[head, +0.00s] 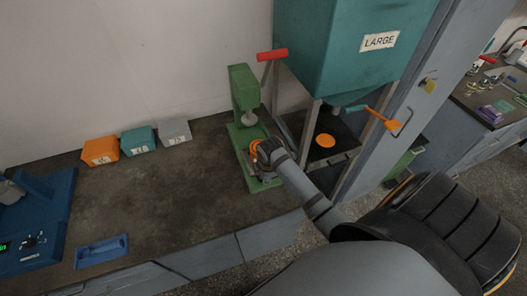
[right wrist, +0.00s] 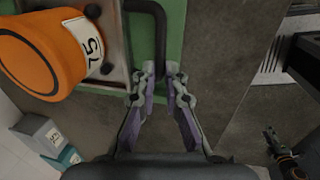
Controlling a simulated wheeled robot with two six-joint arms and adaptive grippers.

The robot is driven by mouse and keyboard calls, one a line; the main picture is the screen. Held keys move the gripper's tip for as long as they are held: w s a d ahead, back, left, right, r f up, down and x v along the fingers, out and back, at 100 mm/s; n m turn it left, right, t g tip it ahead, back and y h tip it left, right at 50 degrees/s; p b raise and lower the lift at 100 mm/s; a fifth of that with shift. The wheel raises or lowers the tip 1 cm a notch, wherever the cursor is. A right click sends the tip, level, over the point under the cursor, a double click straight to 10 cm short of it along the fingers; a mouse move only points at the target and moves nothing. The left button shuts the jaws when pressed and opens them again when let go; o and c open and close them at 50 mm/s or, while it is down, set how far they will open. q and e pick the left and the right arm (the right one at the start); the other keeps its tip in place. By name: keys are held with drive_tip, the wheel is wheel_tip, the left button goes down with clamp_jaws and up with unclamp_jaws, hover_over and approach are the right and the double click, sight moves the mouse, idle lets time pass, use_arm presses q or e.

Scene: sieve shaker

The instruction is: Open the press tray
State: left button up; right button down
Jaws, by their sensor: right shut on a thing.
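The green press (head: 243,95) stands on the bench with its red-handled lever (head: 272,55) raised. In the right wrist view, the press tray (right wrist: 116,30) is a grey plate on the green base. A black bar handle (right wrist: 159,25) sticks out at its side. An orange cylinder (right wrist: 40,55) with a white label sits on the tray. My right gripper (right wrist: 160,72) is shut on the handle's end, with a fingertip on each side. In the head view my right arm hides most of the tray. My left gripper is in neither view.
A teal hopper (head: 350,45) marked LARGE stands right of the press on a metal frame, with an orange handle (head: 392,124). Orange (head: 100,150), teal (head: 138,140) and grey (head: 174,132) boxes stand along the wall. A blue machine (head: 35,220) is at left; mid-bench is clear.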

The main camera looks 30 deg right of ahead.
drive_tip(key=c, duration=1.8)
unclamp_jaws()
drive_tip(key=shift+c, duration=0.2)
drive_tip(key=o, duration=0.4)
drive_tip(key=shift+w, duration=0.1)
drive_tip(key=shift+o, duration=0.2)
drive_tip(key=shift+r, duration=0.25)
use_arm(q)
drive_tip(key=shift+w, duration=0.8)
use_arm(e)
wheel_tip(320, 180, up, 11)
drive_tip(key=s, duration=0.2)
drive_tip(key=shift+s+a+r, duration=0.15)
drive_tip(key=shift+a, duration=0.1)
